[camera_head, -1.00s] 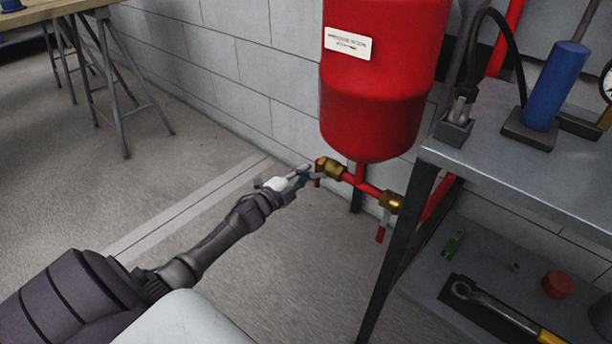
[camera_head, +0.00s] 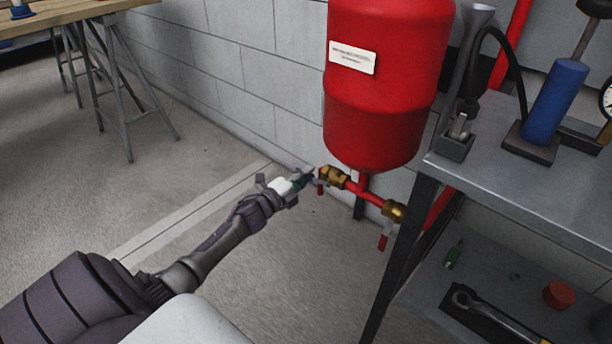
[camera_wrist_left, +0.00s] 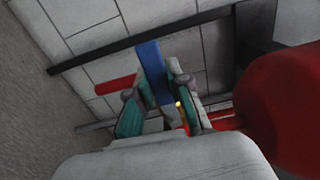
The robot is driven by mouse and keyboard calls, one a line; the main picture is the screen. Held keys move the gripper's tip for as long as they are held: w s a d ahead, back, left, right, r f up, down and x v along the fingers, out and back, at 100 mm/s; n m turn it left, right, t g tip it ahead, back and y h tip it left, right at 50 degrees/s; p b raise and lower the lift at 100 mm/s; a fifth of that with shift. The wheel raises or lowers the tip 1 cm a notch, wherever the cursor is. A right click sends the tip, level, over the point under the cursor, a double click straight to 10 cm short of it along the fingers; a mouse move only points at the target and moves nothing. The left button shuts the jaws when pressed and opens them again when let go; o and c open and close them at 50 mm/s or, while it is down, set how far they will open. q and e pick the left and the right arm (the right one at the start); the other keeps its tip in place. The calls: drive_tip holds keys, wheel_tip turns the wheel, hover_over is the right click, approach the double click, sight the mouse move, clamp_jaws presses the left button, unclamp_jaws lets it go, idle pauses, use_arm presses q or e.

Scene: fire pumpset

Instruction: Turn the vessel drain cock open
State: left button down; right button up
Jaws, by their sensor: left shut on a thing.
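The red vessel (camera_head: 378,90) hangs against the block wall, with a red pipe and brass fittings below it. The left brass cock (camera_head: 335,177) is at the pipe's left end, and a short red piece (camera_head: 320,188) hangs beside it. My left gripper (camera_head: 307,179) is just left of this cock. In the left wrist view its teal-padded fingers (camera_wrist_left: 160,100) are shut on a blue lever-like piece (camera_wrist_left: 150,70). A red bar (camera_wrist_left: 117,82) shows behind. The fingers partly hide the joint between blue piece and cock. My right gripper is out of view.
A second brass fitting (camera_head: 394,211) with a red-ended lever (camera_head: 383,241) is near the leg of the grey metal bench (camera_head: 530,190). A wrench (camera_head: 490,318) and a red cap (camera_head: 559,294) lie on its lower shelf.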

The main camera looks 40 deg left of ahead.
use_arm(q)
drive_tip(key=shift+d, duration=0.1)
drive_tip(key=c, duration=1.1)
unclamp_jaws()
drive_tip(key=shift+o, duration=0.2)
drive_tip(key=shift+s, duration=0.15)
drive_tip(key=s+a, duration=0.1)
drive_tip(key=s, duration=1)
drive_tip(key=shift+s, duration=0.35)
